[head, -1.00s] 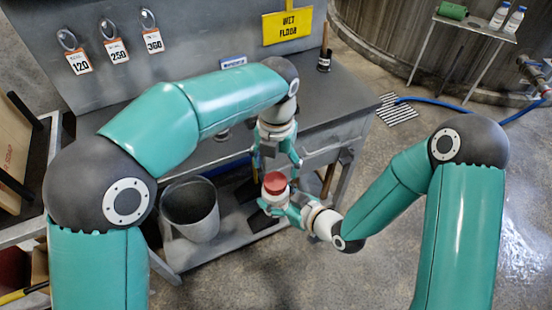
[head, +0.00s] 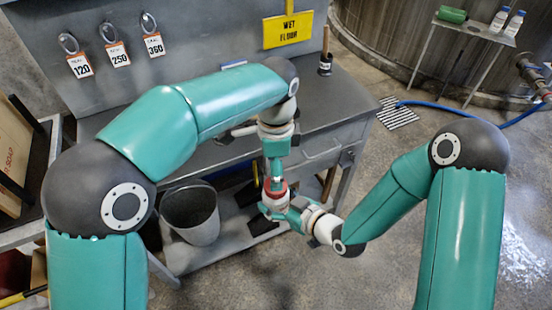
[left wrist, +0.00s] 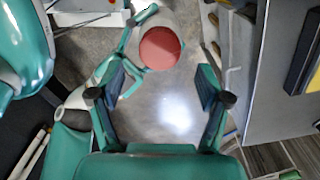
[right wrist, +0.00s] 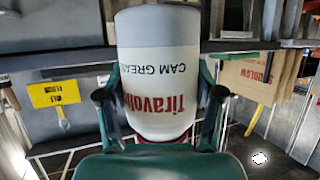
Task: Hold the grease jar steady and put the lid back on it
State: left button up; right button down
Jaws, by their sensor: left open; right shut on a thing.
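The white grease jar (right wrist: 158,75) is held in my right gripper (head: 284,208), whose fingers are shut on its sides in the right wrist view. Its label reads upside down there. A red lid (left wrist: 160,47) sits on top of the jar; I cannot tell how tightly it is seated. In the head view the lid (head: 275,194) is partly covered by my left gripper (head: 276,182), which comes down from above.
A grey workbench (head: 330,110) stands behind, with a dark brush pot (head: 326,66) on it. A grey bucket (head: 192,208) stands on the lower shelf. Tags and a yellow sign (head: 288,28) hang on the back panel.

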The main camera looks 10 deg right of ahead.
aim_at(276, 199)
pick_arm(q)
jog(key=n, duration=0.4)
jog(key=shift+r, duration=0.25)
jog(key=n, duration=0.6)
jog(key=shift+r, duration=0.35)
jog(key=n, duration=0.3)
jog(key=shift+r, duration=0.3)
jog(key=shift+d+r, duration=0.1)
jog(key=shift+r, duration=0.25)
jog(key=shift+f, duration=0.15)
jog(key=shift+f, duration=3.9)
